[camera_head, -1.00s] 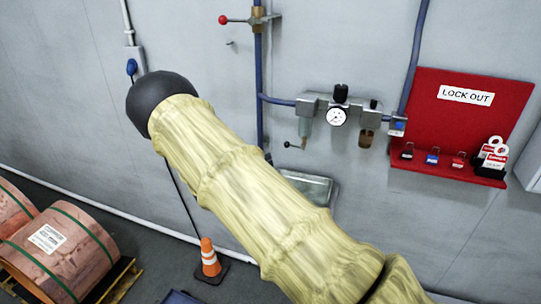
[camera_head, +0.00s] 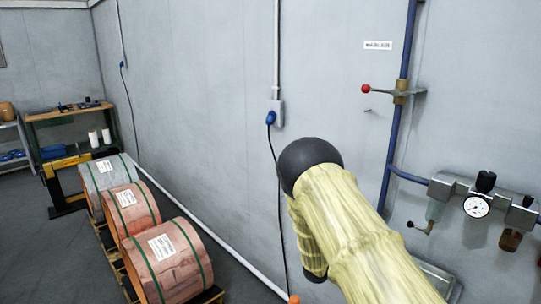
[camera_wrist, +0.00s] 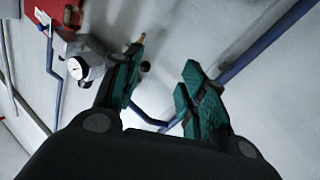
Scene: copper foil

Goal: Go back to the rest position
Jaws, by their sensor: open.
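My gripper (camera_wrist: 160,95) shows in the wrist view with its two green-padded fingers apart and nothing between them. Beyond the fingers are the grey wall and blue pipes (camera_wrist: 258,48), with the round pressure gauge (camera_wrist: 75,68) at the left. In the head view my arm, in a pale yellow cover with a dark round joint, rises from the lower right in front of the wall. The gripper itself does not show in the head view.
Several copper foil coils (camera_head: 168,262) stand on pallets along the wall at the left. A workbench (camera_head: 70,115) is at the far left corner. A blue pipe with a red-knobbed valve (camera_head: 366,89) and an air regulator with gauge (camera_head: 477,206) are on the wall at right. Grey floor lies at left.

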